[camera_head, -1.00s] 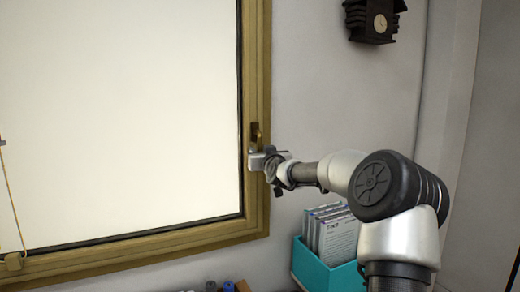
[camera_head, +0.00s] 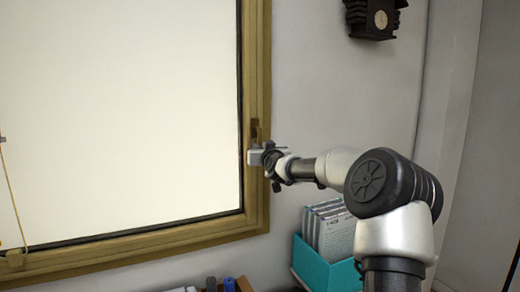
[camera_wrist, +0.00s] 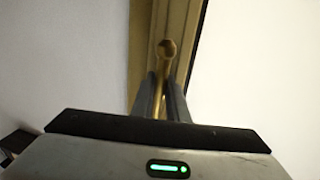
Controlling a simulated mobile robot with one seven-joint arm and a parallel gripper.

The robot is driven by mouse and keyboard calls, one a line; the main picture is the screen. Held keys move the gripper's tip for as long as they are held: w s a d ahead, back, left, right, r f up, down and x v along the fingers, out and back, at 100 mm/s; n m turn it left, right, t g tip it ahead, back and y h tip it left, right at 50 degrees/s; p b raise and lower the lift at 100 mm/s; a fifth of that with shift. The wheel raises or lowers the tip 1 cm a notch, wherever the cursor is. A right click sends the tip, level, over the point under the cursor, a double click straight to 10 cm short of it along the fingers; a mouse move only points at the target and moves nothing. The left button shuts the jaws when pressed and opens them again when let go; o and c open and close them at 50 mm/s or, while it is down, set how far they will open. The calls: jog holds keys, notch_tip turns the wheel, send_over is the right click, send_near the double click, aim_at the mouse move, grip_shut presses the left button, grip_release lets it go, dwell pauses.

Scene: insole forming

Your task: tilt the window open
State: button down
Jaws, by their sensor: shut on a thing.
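The window (camera_head: 120,110) fills the left of the head view, a bright pane in a wooden frame (camera_head: 258,60). Its sash looks flush with the frame. The brass handle (camera_head: 256,132) is on the right side of the frame, partly hidden by my gripper (camera_head: 254,157). In the wrist view, the handle (camera_wrist: 168,50) has a rounded end, and its shaft runs between the two fingers of my gripper (camera_wrist: 162,100). My gripper is shut on the handle.
A teal file box (camera_head: 325,265) with several folders stands below and right of the window. A dark clock (camera_head: 375,18) hangs on the wall at upper right. A cord (camera_head: 12,200) hangs at the left. Bottles (camera_head: 228,284) show at the bottom edge.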

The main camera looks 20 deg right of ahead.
aim_at(246, 143)
jog(key=shift+a+m+b, duration=0.7)
jog(key=shift+m, duration=0.4)
jog(key=shift+a+r+m+g+b, duration=0.15)
jog(key=shift+a+m+g+b, duration=0.3)
jog(key=shift+m, duration=0.35)
jog(key=m, duration=0.1)
jog(key=a+r+m, duration=0.1)
jog(key=m, duration=0.1)
jog(key=shift+a+g+y+b, duration=0.25)
jog(key=shift+a+y+b, duration=0.05)
jog(key=shift+y, duration=0.1)
jog(key=m, duration=0.1)
jog(key=a+r+m, duration=0.1)
jog(key=r+m+y, duration=0.1)
jog(key=m, duration=0.1)
jog(key=shift+s+a+r, duration=0.1)
jog(key=shift+a, duration=0.15)
jog(key=shift+a+r+m+g+y+p, duration=0.15)
jog(key=shift+r+m+y+p, duration=0.3)
jog(key=shift+m, duration=0.6)
jog(key=shift+a+r+m+g+y+p, duration=0.15)
jog(key=shift+r+m+p, duration=0.15)
jog(key=shift+r+m, duration=0.55)
jog(key=shift+f, duration=0.25)
